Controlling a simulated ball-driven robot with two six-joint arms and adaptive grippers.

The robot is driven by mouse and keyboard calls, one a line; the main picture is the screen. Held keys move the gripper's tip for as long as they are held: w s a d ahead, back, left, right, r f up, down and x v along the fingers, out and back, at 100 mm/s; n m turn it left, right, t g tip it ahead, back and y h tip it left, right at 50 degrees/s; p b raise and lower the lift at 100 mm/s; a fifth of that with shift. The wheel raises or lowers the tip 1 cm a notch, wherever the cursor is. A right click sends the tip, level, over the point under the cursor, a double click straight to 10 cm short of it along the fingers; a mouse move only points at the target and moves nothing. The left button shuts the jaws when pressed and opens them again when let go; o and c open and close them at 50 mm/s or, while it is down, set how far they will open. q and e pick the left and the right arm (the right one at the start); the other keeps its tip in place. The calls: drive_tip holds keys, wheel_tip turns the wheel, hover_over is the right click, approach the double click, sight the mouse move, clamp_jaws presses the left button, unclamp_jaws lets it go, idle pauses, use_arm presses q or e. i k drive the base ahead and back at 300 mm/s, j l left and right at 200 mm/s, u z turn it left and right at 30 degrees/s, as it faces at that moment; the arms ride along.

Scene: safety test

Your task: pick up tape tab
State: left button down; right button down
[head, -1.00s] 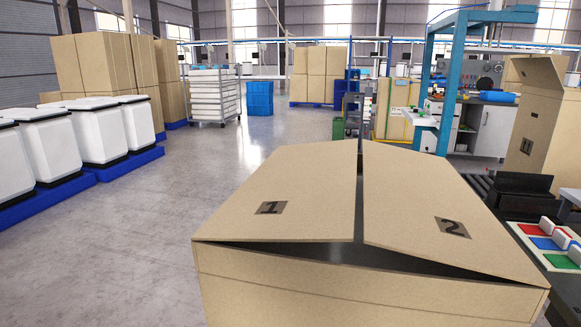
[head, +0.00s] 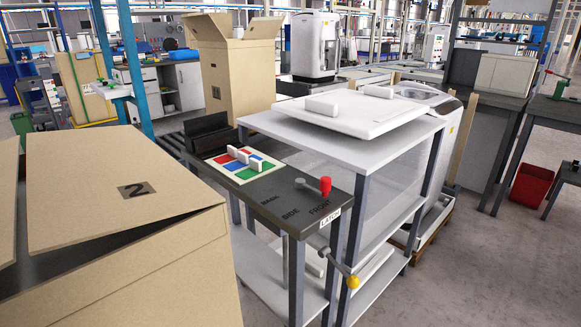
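A white board (head: 222,167) with red, blue and green squares lies on the dark narrow bench in the middle of the head view. A few small white upright pieces (head: 256,164) stand on it; they may be the tape tabs, but they are too small to tell. Neither of my grippers is in view.
The bench (head: 288,200) carries a grey knob, a red knob (head: 325,186) and words including SIDE and FRONT. Grey floor is free at the lower right.

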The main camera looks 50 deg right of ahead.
sight(257, 167)
drive_tip(key=z, duration=1.25)
